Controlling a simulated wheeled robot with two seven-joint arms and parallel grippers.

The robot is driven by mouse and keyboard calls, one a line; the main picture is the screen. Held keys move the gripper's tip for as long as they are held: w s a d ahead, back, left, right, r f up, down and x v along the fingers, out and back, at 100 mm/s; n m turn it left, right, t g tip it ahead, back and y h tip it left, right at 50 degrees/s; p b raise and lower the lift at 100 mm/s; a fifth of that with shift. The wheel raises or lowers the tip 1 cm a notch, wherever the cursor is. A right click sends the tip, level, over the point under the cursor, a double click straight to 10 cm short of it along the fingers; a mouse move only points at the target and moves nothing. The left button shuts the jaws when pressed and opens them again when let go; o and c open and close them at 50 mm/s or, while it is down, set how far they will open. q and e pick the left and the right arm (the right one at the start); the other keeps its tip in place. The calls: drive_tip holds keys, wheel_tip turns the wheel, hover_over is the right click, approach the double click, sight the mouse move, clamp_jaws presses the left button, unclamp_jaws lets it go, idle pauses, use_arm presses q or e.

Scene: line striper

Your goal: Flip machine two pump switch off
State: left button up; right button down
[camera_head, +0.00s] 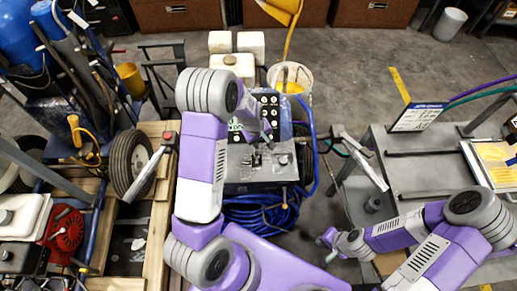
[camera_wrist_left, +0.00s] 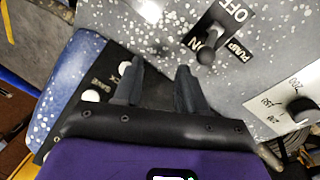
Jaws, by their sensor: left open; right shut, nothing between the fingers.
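The pump switch (camera_wrist_left: 207,52) is a dark toggle lever on a speckled grey panel (camera_wrist_left: 270,50) in the left wrist view. Labels reading ON, OFF and PUMP surround it, and the lever tip leans toward the ON side. My left gripper (camera_wrist_left: 158,88) is open with nothing between its fingers; the switch is beyond and to the right of the fingertips, apart from them. In the head view my left gripper (camera_head: 266,136) hangs over the machine's panel (camera_head: 235,168), partly hidden by its arm. My right gripper (camera_head: 328,238) is shut and empty, right of the machine.
A dial (camera_wrist_left: 299,108) with numbers sits right of the switch in the left wrist view. Blue hoses (camera_head: 250,215) coil below the machine. A metal cart (camera_head: 425,165) stands at right, a wheel (camera_head: 130,163) and wooden pallet at left. A bucket (camera_head: 300,76) is behind.

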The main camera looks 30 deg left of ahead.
sight(257, 152)
use_arm(q)
drive_tip(key=s+a+r+n+g+p, duration=0.1)
drive_tip(key=n, duration=0.1)
drive_tip(key=s+r+n+g+h+p, duration=0.1)
drive_tip(key=n, duration=0.1)
drive_tip(key=s+a+r+n+g+h+p, duration=0.1)
drive_tip(key=shift+a+r+n+g, duration=0.3)
drive_tip(key=shift+r+n, duration=0.05)
drive_tip(key=shift+n, duration=0.05)
drive_tip(key=shift+n+g+h, duration=0.3)
drive_tip(key=shift+n+h, duration=0.4)
drive_tip(key=x, duration=0.6)
drive_tip(key=shift+s+d, duration=0.3)
drive_tip(key=shift+d, duration=0.2)
drive_tip(key=shift+c, duration=0.3)
